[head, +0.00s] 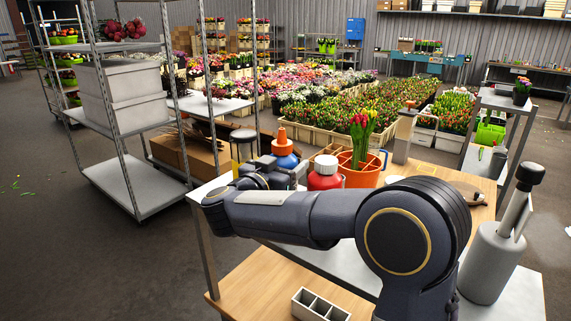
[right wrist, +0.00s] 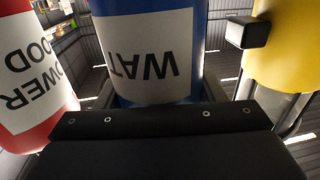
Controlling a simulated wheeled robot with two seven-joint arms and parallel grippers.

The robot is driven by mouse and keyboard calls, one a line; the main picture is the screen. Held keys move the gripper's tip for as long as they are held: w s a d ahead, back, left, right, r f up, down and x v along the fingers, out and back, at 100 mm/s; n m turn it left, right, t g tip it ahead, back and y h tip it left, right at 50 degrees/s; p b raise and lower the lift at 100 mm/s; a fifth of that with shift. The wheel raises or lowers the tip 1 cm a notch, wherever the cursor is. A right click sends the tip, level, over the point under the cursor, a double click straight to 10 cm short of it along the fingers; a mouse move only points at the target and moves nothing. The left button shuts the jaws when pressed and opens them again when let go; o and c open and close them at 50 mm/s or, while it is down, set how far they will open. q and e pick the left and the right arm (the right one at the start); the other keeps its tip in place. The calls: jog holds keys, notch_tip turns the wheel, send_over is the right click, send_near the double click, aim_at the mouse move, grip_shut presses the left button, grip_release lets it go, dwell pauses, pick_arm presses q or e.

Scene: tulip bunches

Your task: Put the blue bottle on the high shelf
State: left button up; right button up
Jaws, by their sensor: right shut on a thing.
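The blue bottle (head: 283,161) with an orange nozzle top stands upright near the far left part of the wooden table (head: 250,295). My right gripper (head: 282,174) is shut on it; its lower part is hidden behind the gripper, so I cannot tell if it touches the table. In the right wrist view the blue bottle (right wrist: 150,90) sits between the fingers, its white label reading "WAT" upside down. A metal rack (head: 125,115) stands at the left; its upper shelf (head: 85,47) carries dark red bunches. My left gripper is not in view.
A red bottle (head: 325,174) with a white cap stands close right of the blue one, beside an orange bucket (head: 362,172) of tulips. A yellow object (right wrist: 285,50) is close in the wrist view. Grey boxes (head: 122,95) fill the rack's middle shelf.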

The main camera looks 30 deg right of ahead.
jog(key=shift+f, duration=0.1)
jog(key=o, duration=1.3)
jog(key=shift+s+a, duration=0.1)
jog(key=shift+a, duration=0.2)
jog(key=b+v, duration=0.3)
jog(key=v, duration=0.8)
jog(key=shift+s+a, duration=0.1)
jog(key=shift+a, duration=0.1)
jog(key=shift+a, duration=0.1)
